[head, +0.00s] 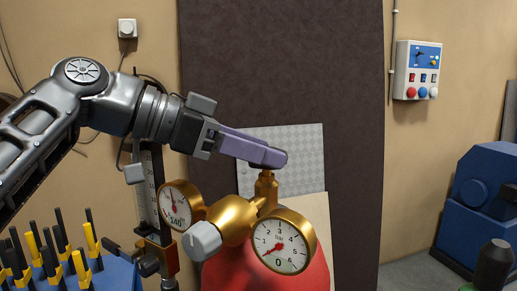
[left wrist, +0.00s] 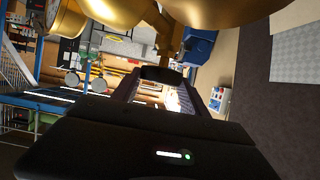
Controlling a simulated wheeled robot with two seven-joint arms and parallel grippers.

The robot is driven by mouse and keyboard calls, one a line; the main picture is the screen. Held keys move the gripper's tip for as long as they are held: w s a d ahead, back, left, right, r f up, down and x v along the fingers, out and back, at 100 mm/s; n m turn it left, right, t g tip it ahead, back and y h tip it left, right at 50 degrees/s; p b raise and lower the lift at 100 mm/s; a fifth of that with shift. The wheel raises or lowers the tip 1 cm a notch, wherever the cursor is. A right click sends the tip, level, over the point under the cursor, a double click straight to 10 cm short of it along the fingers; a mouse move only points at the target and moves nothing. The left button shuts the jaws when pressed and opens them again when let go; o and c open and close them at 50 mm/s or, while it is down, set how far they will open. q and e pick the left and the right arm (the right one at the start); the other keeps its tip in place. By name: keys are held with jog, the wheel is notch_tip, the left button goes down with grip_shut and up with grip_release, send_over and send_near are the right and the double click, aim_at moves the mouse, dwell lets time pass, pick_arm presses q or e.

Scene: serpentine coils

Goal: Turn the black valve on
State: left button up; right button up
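A small black valve knob (head: 148,265) sits low at the left of the brass fitting, beside the flow tube in the head view. My left gripper (head: 277,156) reaches in from the left, up and to the right of that knob, with its purple fingers over the top of the brass stem (head: 266,185). I cannot tell whether they touch the stem. In the left wrist view the fingers (left wrist: 160,88) stand apart with background showing between them, so the gripper looks open and empty. My right gripper is in neither view.
The gold regulator (head: 234,217) carries a grey knob (head: 201,240) and two round gauges (head: 279,247) above a red cylinder (head: 260,275). Yellow and black tools (head: 65,250) stand at lower left. A blue machine (head: 480,200) stands at right.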

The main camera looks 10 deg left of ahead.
pick_arm(q)
jog(key=c, duration=0.8)
jog(key=shift+c, duration=0.2)
jog(key=shift+s+f+n+t+y+b, duration=0.1)
jog(key=shift+n+t+y+b, duration=0.55)
jog(key=shift+n+t, duration=0.15)
jog(key=shift+s+d+n+t+y, duration=0.1)
jog(key=shift+d+n+t+y, duration=0.05)
jog(key=shift+n+t+y, duration=0.4)
jog(key=shift+d+n+t+y, duration=0.1)
jog(key=shift+n+t+y, duration=0.75)
jog(key=shift+n+y, duration=0.65)
jog(key=o, duration=1.4)
jog(key=shift+s, duration=0.1)
